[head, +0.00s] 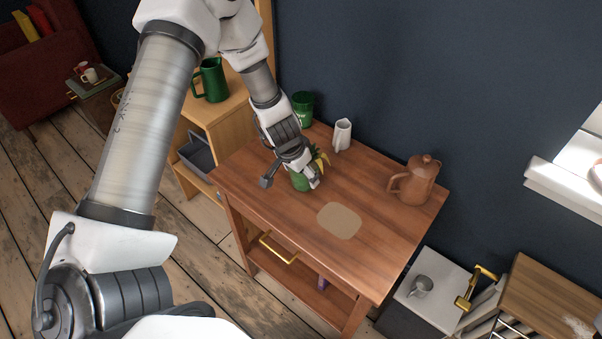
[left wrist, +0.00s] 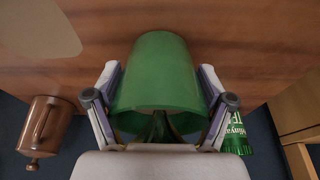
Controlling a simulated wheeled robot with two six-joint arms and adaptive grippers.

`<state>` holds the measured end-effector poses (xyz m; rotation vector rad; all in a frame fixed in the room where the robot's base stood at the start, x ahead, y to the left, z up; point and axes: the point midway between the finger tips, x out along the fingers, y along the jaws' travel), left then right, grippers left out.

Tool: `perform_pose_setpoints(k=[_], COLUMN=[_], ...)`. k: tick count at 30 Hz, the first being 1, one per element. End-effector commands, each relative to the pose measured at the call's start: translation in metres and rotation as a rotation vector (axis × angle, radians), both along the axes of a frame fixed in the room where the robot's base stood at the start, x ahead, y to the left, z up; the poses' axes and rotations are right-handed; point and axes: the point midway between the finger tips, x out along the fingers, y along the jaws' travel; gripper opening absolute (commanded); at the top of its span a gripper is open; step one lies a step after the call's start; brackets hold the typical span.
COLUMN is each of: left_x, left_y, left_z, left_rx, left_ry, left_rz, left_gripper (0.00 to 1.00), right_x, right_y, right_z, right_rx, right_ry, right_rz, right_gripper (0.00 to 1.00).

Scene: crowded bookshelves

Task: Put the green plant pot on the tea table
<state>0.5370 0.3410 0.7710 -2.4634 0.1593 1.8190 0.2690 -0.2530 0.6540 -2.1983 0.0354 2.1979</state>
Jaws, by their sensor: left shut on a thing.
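The green plant pot (head: 299,182) with a leafy plant is at my left gripper (head: 296,166), over the left part of the reddish wooden table (head: 375,245). In the left wrist view the pot (left wrist: 158,70) sits between the two fingers of my left gripper (left wrist: 160,88), which is shut on it. I cannot tell whether its base touches the tabletop. The gripper hides part of the pot in the head view. A pale tan rounded patch (head: 339,221) lies on the tabletop to the pot's right. My right gripper is not in view.
A green lettered container (head: 302,108) and a white vase (head: 342,134) stand at the table's back. A brown lidded jug (head: 417,181) stands at its right end. A green pitcher (head: 211,80) is on the shelf at left. The table's front middle is clear.

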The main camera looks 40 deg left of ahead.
Motion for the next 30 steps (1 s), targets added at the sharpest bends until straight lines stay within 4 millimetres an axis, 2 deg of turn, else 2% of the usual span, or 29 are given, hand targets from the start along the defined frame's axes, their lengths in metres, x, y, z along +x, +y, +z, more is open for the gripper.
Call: perform_pose_setpoints(k=[3,4,5,17,20,27,30], left_x=[0.0,0.0,0.0,0.0,-0.003,-0.021,-0.028], left_y=[0.0,0.0,0.0,0.0,0.0,0.003,0.003], left_z=[-0.004,-0.003,-0.003,0.003,0.019,0.082,0.102], left_rx=[0.0,0.0,0.0,0.0,-0.001,-0.003,-0.002], left_ry=[-0.001,0.0,0.0,-0.001,-0.001,-0.001,-0.001], left_rz=[0.0,0.001,0.001,0.0,0.0,0.002,0.002], left_gripper=[0.25,0.88,0.99,1.0,1.0,1.0,1.0], right_x=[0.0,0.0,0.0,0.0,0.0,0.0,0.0], right_y=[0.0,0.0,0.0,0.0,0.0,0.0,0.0], right_z=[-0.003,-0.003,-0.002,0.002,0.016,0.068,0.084], right_rx=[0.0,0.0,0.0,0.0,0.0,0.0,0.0], right_ry=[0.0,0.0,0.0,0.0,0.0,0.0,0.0], right_rz=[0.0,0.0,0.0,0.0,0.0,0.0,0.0], right_gripper=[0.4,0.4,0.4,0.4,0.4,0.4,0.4])
